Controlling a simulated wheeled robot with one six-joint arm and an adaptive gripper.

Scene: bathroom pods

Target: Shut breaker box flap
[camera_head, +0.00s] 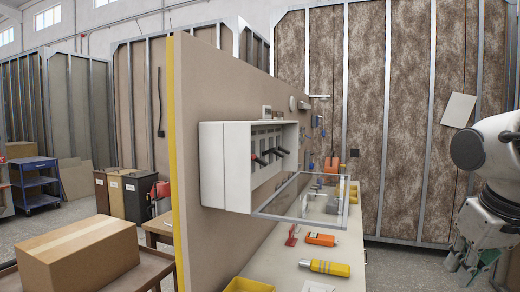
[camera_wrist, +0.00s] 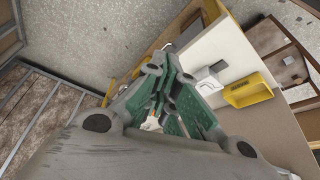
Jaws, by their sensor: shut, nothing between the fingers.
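The breaker box (camera_head: 226,166) is a white box mounted on the beige wall panel in the head view, with a row of dark-handled switches inside. Its flap (camera_head: 300,222) is a clear pane in a grey frame. It hangs open from the lower front edge of the box, sticking out roughly level over the workbench. My gripper (camera_head: 468,262) is at the far right of the head view, well apart from the flap and lower than it. The wrist view shows its green-sided fingers (camera_wrist: 165,100) closed together with nothing held. The box and flap do not show clearly in the wrist view.
Below the flap is a workbench (camera_head: 270,262) with a yellow-grey tool (camera_head: 325,267), an orange tool (camera_head: 321,240) and a yellow bin (camera_head: 248,286); a yellow bin (camera_wrist: 247,92) also shows in the wrist view. A cardboard box (camera_head: 80,256) stands at left. Space between my gripper and the flap looks clear.

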